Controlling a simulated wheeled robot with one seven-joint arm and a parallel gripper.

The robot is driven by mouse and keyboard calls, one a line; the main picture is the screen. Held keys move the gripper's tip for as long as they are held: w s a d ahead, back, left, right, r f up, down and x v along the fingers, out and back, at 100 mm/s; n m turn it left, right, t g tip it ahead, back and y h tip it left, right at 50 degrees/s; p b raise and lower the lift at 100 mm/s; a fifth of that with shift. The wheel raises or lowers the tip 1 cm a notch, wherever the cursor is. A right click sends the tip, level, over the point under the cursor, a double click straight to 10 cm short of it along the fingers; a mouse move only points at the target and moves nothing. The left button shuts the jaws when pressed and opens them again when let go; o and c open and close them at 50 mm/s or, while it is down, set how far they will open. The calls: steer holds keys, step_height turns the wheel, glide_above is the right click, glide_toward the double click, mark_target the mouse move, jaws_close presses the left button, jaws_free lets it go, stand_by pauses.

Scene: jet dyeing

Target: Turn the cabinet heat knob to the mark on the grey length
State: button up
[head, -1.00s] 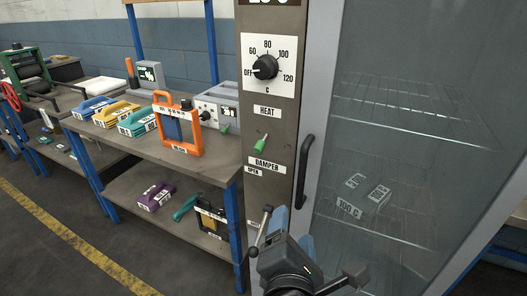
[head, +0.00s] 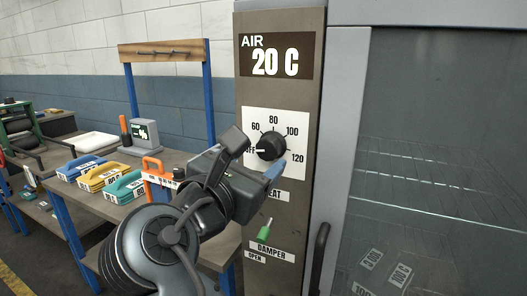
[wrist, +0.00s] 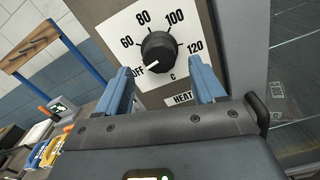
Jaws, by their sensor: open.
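The black heat knob (head: 270,145) sits on a white dial plate (head: 247,118) marked OFF, 60, 80, 100, 120 C. Its white pointer line is at OFF; the wrist view shows the knob (wrist: 158,46) the same way. My gripper (wrist: 162,80) is open, with its blue fingers apart below and to either side of the knob, not closed on it. In the head view my gripper (head: 252,160) partly covers the plate's lower left. The grey length (head: 384,270) lies behind the cabinet glass at the lower right, cut by the frame edge; a label reads 100 C.
The display (head: 280,55) above reads AIR 20 C. A green damper lever (head: 265,229) is below the dial, and a dark door handle (head: 319,258) is to its right. A bench with blue, yellow and teal lengths (head: 125,187) stands at left.

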mark_target(265, 153)
steer(key=shift+x, duration=1.75)
steer(key=c, duration=1.1)
steer(key=shift+o, duration=0.2)
